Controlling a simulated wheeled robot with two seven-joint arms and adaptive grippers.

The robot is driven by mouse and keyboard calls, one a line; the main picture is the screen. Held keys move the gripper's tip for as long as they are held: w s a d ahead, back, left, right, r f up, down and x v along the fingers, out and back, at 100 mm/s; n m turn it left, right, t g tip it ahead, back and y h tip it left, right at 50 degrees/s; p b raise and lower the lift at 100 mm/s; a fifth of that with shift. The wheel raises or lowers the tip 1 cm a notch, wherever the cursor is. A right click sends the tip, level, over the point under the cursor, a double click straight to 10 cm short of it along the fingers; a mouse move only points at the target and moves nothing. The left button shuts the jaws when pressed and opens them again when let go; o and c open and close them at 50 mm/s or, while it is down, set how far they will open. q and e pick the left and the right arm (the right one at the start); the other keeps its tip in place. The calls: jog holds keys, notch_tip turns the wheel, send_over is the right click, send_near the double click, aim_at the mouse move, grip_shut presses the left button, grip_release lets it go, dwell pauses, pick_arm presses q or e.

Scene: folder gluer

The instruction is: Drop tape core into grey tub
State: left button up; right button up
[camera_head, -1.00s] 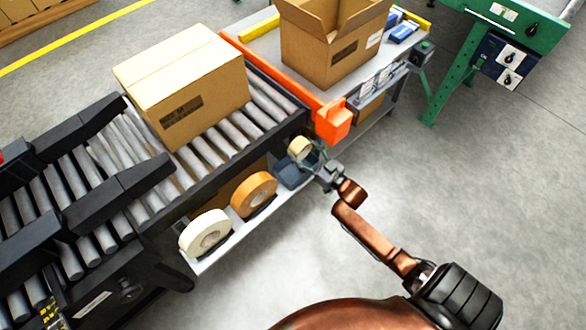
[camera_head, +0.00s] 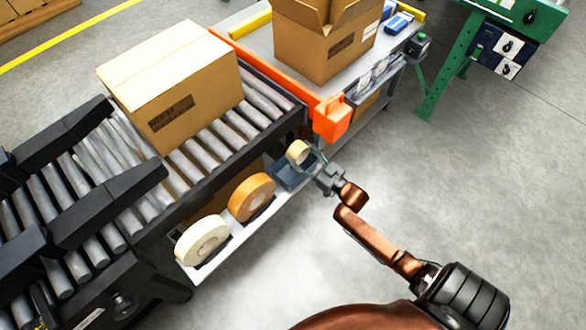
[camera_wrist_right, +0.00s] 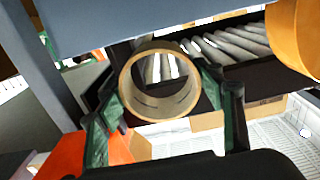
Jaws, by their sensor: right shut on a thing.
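The tape core (camera_head: 298,152) is a short tan cardboard ring. My right gripper (camera_head: 312,160) is shut on it and holds it above the grey tub. In the right wrist view the core (camera_wrist_right: 160,82) sits between the two green-padded fingers (camera_wrist_right: 165,105), its open end facing the camera. The grey tub (camera_head: 287,178) is a small blue-grey bin at the right end of the white shelf under the conveyor. The gripper and core hide part of its opening. My left gripper is not in view.
An orange tape roll (camera_head: 252,197) and a white tape roll (camera_head: 202,240) stand on the shelf (camera_head: 240,240) left of the tub. The roller conveyor with a closed carton (camera_head: 170,85) is above. An orange guard (camera_head: 331,118) is close by. The floor at right is clear.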

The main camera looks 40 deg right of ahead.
jog(key=o, duration=1.5)
jog(key=shift+s, duration=0.1)
jog(key=s, duration=0.8)
jog(key=s+d, duration=0.1)
jog(key=s, duration=0.2)
jog(key=shift+s, duration=0.4)
